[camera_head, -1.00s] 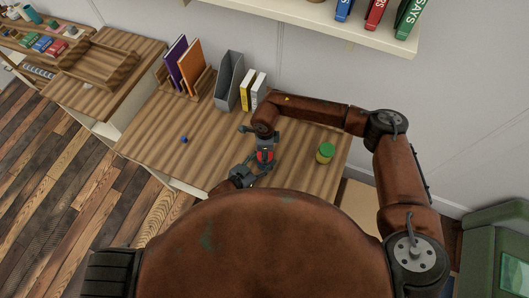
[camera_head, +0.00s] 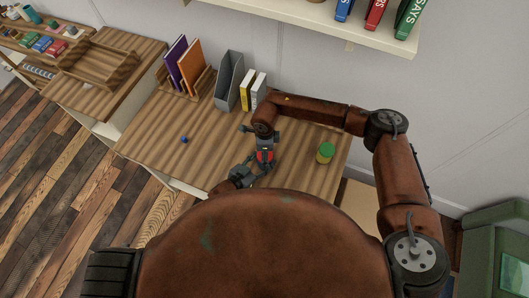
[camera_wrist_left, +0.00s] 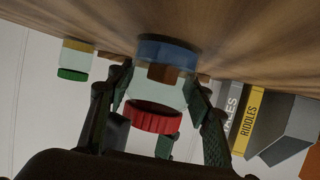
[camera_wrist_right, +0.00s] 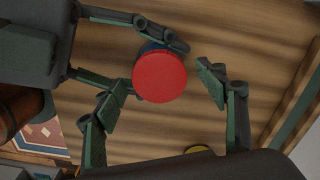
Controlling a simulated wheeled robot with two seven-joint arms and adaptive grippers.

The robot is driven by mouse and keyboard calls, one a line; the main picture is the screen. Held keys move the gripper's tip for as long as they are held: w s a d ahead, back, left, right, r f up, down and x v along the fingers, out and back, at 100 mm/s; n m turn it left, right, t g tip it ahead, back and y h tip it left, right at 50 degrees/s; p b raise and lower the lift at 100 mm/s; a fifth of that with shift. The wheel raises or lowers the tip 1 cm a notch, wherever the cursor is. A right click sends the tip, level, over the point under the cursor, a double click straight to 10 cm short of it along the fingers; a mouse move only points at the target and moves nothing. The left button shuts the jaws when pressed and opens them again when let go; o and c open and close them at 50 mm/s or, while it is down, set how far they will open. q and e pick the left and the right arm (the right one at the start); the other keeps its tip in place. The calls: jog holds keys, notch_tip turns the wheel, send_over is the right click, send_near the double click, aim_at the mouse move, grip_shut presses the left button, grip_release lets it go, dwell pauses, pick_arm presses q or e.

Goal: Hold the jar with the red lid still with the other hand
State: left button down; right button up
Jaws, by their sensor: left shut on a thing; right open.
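The jar with the red lid (camera_head: 265,156) stands upright on the desk. The left wrist view shows its red lid (camera_wrist_left: 153,118), pale body and blue base. My left gripper (camera_head: 257,165) has its fingers on both sides of the jar's body, shut on it below the lid. My right gripper (camera_head: 263,147) is open above the jar; in the right wrist view its fingertips (camera_wrist_right: 165,85) are apart on either side of the red lid (camera_wrist_right: 160,76), with a gap at the right. The jar's body is mostly hidden under the lid there.
A jar with a green lid (camera_head: 325,152) stands to the right on the desk (camera_head: 215,150). A small blue object (camera_head: 184,139) lies to the left. A grey file holder (camera_head: 229,82), books and a wooden rack (camera_head: 198,85) stand along the back.

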notch_tip(320, 180, up, 12)
dwell(0.6)
pick_arm(q)
jog(key=c, duration=0.9)
grip_release()
jog(key=v, duration=1.2)
pick_arm(e)
jog(key=shift+a, duration=0.15)
